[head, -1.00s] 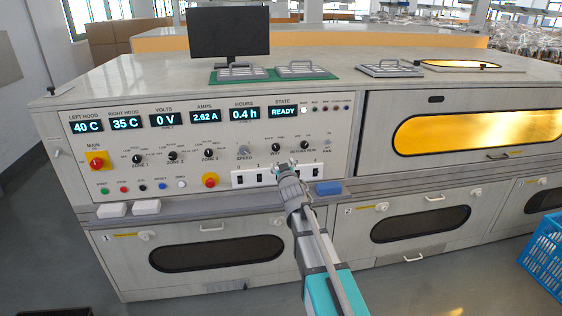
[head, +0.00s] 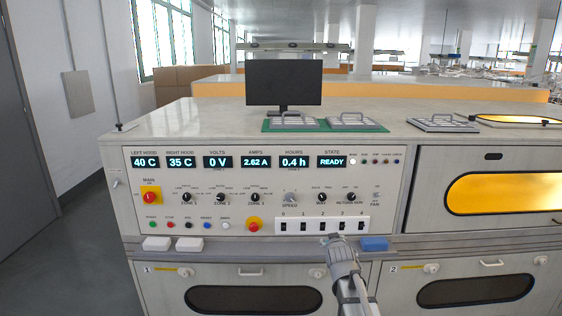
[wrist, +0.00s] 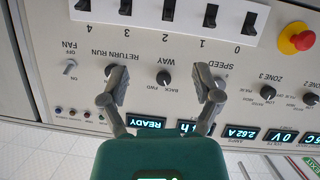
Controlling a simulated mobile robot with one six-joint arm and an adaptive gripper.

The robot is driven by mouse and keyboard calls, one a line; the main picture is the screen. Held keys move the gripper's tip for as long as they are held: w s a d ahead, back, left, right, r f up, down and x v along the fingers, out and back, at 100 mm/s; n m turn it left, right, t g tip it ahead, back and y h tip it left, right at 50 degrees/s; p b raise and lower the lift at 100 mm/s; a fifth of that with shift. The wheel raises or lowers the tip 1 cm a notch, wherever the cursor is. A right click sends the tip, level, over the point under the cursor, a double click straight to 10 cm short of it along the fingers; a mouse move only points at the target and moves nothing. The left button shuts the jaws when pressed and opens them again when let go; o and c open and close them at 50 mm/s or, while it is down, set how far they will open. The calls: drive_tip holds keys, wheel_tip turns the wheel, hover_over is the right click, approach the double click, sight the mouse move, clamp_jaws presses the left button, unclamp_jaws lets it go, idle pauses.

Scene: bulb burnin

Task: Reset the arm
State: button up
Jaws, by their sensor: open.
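My gripper (wrist: 161,85) is open and empty in the wrist view, its two fingers apart in front of the control panel (wrist: 120,45). The WAY knob (wrist: 163,78) shows between the fingers, with the RETURN RUN knob (wrist: 115,72) by the left finger. I cannot tell if either finger touches the panel. In the head view my gripper (head: 338,241) is seen from behind at the lower edge of the numbered switch strip (head: 320,226); its fingertips are hard to make out there. The panel's displays read 40 C, 35 C, 0 V, 2.62 A, 0.4 h and READY.
A ledge runs below the panel, with two white blocks (head: 157,243) and a blue block (head: 374,244) on it. A monitor (head: 284,83) and metal trays (head: 352,120) stand on top. A glowing window (head: 500,193) is at right. Open floor (head: 70,260) lies at left.

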drive_tip(key=s+f+g, duration=0.4)
drive_tip(key=s, duration=0.5)
drive_tip(key=s+a+f+m+g+y, duration=0.1)
drive_tip(key=s+f+g, duration=0.35)
drive_tip(key=s, duration=0.45)
drive_tip(key=s+f+g, duration=0.3)
drive_tip(key=s+g, duration=0.2)
drive_tip(key=s, duration=0.5)
wheel_tip(320, 180, up, 18)
drive_tip(key=p, duration=1.8)
drive_tip(key=shift+f, duration=0.15)
drive_tip(key=shift+s+a, duration=0.1)
drive_tip(key=c, duration=0.3)
drive_tip(key=shift+s, duration=0.2)
drive_tip(key=shift+c, duration=0.2)
